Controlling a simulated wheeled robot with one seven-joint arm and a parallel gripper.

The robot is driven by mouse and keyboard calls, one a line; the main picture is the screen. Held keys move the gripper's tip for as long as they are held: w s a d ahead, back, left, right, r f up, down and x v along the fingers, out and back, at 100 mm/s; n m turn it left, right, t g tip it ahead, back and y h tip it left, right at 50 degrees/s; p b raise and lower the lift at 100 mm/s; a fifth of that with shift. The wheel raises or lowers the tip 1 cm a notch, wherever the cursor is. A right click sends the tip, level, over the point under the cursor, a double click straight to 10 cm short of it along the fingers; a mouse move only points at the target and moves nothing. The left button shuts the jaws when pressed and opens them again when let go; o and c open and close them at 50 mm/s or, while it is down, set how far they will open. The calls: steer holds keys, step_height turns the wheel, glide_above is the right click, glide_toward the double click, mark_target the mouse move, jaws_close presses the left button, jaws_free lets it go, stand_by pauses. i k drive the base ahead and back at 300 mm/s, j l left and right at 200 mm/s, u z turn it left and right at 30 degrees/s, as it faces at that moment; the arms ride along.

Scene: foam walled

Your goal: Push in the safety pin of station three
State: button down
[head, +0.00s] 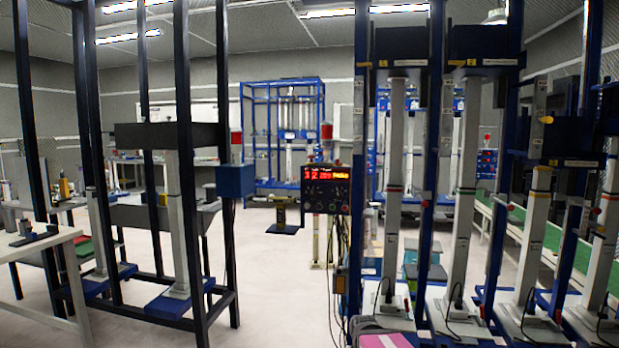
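Several upright grey press-like columns stand in a row in a blue frame on the right. The first column (391,190) and the second column (464,185) hang below dark blue heads. A third column (532,235) and a fourth column (602,235) stand farther right. I cannot read which one is station three. Small yellow parts show near the heads, one on the left head (383,63) and one on the third column's head (547,120). I cannot tell whether any is a safety pin, or whether it is in or out. My gripper is not in view.
A dark control box (326,190) with a lit red display stands left of the row. A black frame (182,120) with another column stands at left, beside a white table (40,243). Pale floor (275,290) is open between them. Cables hang near the control box.

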mark_target(597, 211)
steer(key=z, duration=1.85)
